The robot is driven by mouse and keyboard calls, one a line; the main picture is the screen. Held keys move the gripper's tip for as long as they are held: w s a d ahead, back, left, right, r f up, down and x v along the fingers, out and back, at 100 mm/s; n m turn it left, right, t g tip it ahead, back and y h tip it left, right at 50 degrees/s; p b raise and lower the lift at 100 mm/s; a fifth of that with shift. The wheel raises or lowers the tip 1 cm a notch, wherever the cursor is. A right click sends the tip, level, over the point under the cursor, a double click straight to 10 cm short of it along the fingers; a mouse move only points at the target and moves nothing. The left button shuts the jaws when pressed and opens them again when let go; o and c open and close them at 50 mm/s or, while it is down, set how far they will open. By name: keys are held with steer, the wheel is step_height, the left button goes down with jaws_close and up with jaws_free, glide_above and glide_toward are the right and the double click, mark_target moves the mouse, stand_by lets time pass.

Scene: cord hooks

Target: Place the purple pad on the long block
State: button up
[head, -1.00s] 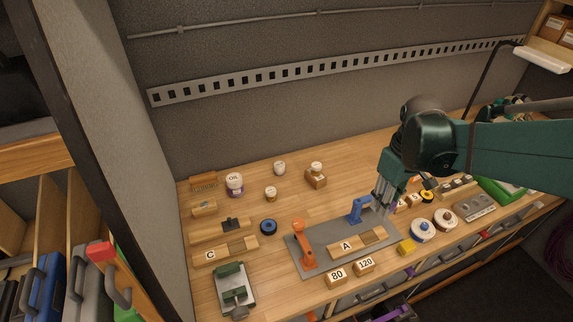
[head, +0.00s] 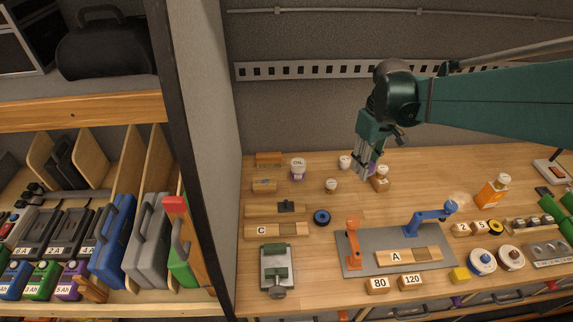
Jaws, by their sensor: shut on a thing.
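My gripper (head: 364,172) is shut on the purple pad (head: 370,169), held above the back middle of the bench. Only a small purple patch of the pad shows between the fingers. A long wooden block marked C (head: 268,231) lies at the left of the bench, below and left of my gripper. A similar long block marked A (head: 420,255) lies on the grey mat. Another long wooden block (head: 255,210) with a dark piece on it lies just behind block C. I cannot tell which one the task calls the long block.
An orange clamp (head: 353,240) and a blue clamp (head: 428,216) stand on the grey mat (head: 375,236). A blue ring (head: 321,217), a green-grey vise (head: 277,267), and an OIL jar (head: 298,168) stand nearby. Blocks marked 80 (head: 377,285) and 120 (head: 410,281) are in front.

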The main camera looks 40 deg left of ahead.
steer(key=s+a+n, duration=0.2)
steer(key=s+a, duration=0.2)
steer(key=a, duration=1.2)
steer(key=n, duration=0.2)
glide_above(265, 182)
step_height(265, 182, down, 2)
steer(key=shift+s+a+f+p, duration=0.1)
steer(key=shift+f+p, duration=0.2)
steer(key=shift+f, duration=2.25)
steer(key=shift+f, duration=0.1)
steer(key=shift+f, duration=3)
steer(key=shift+f+p, duration=0.3)
steer(key=shift+f, duration=1.6)
steer(key=shift+f, duration=0.2)
